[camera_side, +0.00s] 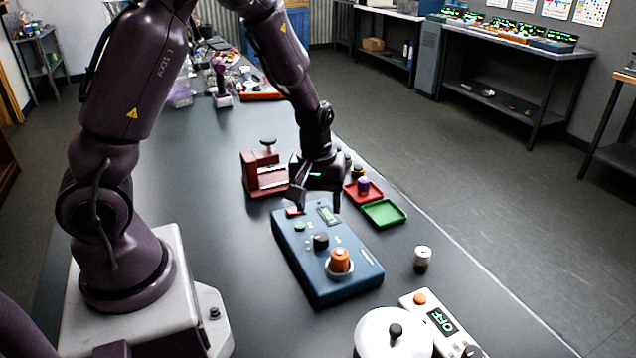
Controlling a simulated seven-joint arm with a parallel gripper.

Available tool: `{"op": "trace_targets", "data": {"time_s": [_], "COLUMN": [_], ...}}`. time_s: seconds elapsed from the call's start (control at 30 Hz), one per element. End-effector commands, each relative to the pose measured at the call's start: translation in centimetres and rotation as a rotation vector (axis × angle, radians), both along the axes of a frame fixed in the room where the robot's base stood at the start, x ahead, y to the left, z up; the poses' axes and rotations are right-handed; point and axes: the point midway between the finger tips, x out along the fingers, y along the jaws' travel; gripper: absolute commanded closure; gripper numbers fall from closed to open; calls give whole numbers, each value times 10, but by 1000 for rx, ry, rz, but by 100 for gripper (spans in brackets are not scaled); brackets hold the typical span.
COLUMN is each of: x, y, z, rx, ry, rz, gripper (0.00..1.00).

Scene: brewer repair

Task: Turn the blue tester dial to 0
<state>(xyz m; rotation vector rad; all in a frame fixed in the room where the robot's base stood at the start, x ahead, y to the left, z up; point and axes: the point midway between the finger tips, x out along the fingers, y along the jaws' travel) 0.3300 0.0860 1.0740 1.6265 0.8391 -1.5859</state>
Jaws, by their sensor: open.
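The blue tester (326,255) is a flat blue box on the dark table, in the middle of the side view. Its black dial (320,240) sits near the middle of its top face. The dial's pointer and scale are too small to read. A small lit display (328,214), a red part and a green button (299,227) are toward the far end. An orange piece (340,259) stands in a pale round seat at the near end. My gripper (318,206) is open, fingers pointing down, above the tester's far end and apart from the dial.
A red clamp-like fixture (264,175) stands behind the tester. A red tray (356,196) and green tray (384,213) lie to the right.

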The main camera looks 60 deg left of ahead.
Motion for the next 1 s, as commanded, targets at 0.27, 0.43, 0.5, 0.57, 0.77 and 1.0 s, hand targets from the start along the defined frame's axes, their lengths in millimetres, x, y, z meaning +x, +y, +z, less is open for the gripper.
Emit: {"op": "trace_targets", "data": {"time_s": [0.27,0.43,0.5,0.57,0.77,1.0], "x": [-1,-2,-2,-2,-3,-35], "y": [1,1,1,1,1,-27], "z": [40,46,46,46,45,69], "rx": [0,1,1,1,-1,-38], "ry": [-2,-1,1,1,7,34], "rz": [0,1,1,1,-30,-342], "gripper": [40,40,40,40,40,40]}}
